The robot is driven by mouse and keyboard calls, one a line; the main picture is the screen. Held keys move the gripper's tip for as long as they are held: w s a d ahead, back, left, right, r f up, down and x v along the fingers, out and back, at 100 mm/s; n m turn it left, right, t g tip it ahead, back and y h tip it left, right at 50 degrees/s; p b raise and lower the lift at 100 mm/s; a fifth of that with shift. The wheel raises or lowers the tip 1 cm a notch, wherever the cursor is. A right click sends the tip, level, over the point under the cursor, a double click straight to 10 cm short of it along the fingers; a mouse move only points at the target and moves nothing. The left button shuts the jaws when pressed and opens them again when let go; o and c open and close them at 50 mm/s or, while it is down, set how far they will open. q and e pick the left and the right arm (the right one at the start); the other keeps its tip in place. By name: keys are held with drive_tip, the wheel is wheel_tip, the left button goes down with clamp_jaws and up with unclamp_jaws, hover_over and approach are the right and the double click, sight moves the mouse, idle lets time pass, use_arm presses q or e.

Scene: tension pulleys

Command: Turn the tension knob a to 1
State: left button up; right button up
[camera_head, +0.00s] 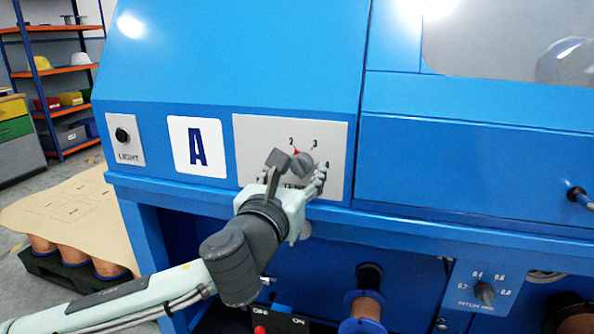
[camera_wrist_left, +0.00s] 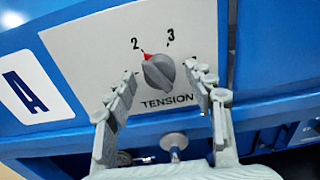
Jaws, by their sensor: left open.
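The tension knob (camera_head: 301,163) is a grey dial with a red pointer on a light grey plate (camera_head: 250,135) beside the "A" label (camera_head: 198,146). In the left wrist view the knob (camera_wrist_left: 159,73) has its red mark close to the 2, and the 3 is up to the right. The word TENSION shows below it. My left gripper (camera_head: 296,172) is open in front of the plate. In the left wrist view its two fingers (camera_wrist_left: 160,100) stand left and right of the knob, apart from it. The number 1 is not readable. My right gripper is not in view.
A LIGHT button (camera_head: 122,136) is left of the "A" label. A blue ledge (camera_head: 420,225) runs below the panel. A pitch knob (camera_head: 484,293) and spools (camera_head: 364,312) are lower right. Shelves (camera_head: 55,75) and a covered pallet (camera_head: 75,215) are at the left.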

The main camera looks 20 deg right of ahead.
use_arm(q)
drive_tip(key=shift+c, duration=0.6)
drive_tip(key=c, duration=1)
drive_tip(key=shift+c, duration=0.2)
